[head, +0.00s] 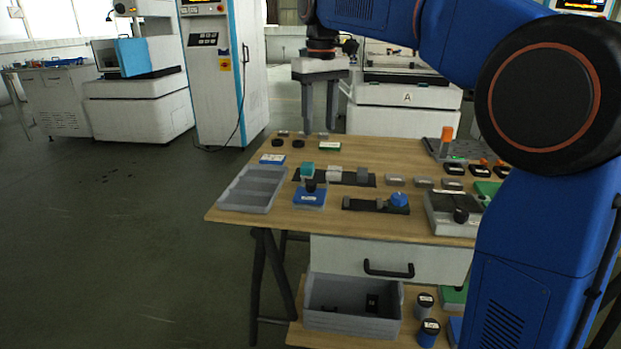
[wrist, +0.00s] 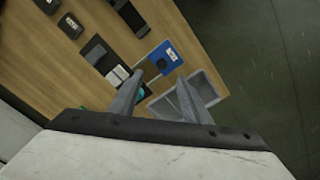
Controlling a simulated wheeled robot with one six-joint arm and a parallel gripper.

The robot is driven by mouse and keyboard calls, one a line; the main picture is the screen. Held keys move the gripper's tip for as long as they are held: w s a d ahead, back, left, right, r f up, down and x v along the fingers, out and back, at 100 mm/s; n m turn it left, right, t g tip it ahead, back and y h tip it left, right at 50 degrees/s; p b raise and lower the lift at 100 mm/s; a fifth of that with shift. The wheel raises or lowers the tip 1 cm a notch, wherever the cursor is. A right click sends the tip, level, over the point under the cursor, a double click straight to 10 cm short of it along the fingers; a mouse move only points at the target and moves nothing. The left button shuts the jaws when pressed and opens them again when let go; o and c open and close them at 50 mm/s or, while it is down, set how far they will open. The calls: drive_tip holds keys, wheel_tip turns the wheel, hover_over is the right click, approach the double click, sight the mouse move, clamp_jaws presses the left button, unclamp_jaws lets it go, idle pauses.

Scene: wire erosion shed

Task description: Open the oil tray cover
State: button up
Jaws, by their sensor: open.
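My gripper (head: 319,128) hangs fingers-down over the back of the wooden table, open and empty. Its two fingers also show apart in the wrist view (wrist: 160,76). No part is readably marked as the oil tray cover. A light grey box with a dark top (head: 453,203) and a black round knob (head: 461,215) sits at the table's right front, partly hidden by my blue arm. My gripper is well to the left of it and farther back. An open grey divided tray (head: 237,202) lies at the table's left; it also shows in the wrist view (wrist: 208,90).
A blue box (head: 309,197) stands beside the divided tray. Dark strips with small blocks and a blue knob (head: 398,200) lie mid-table. Several small parts crowd the right side. Below are a drawer with a black handle (head: 388,270) and a grey bin (head: 350,320). Floor at left is clear.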

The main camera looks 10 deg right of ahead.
sight(311, 183)
drive_tip(key=f, duration=0.5)
drive_tip(key=w+a+f, duration=0.1)
drive_tip(key=f, duration=0.5)
drive_tip(key=w+f, duration=0.1)
drive_tip(key=f, duration=0.5)
drive_tip(key=shift+w+a, duration=0.1)
drive_tip(key=shift+a, duration=0.3)
drive_tip(key=shift+w, duration=0.1)
clamp_jaws()
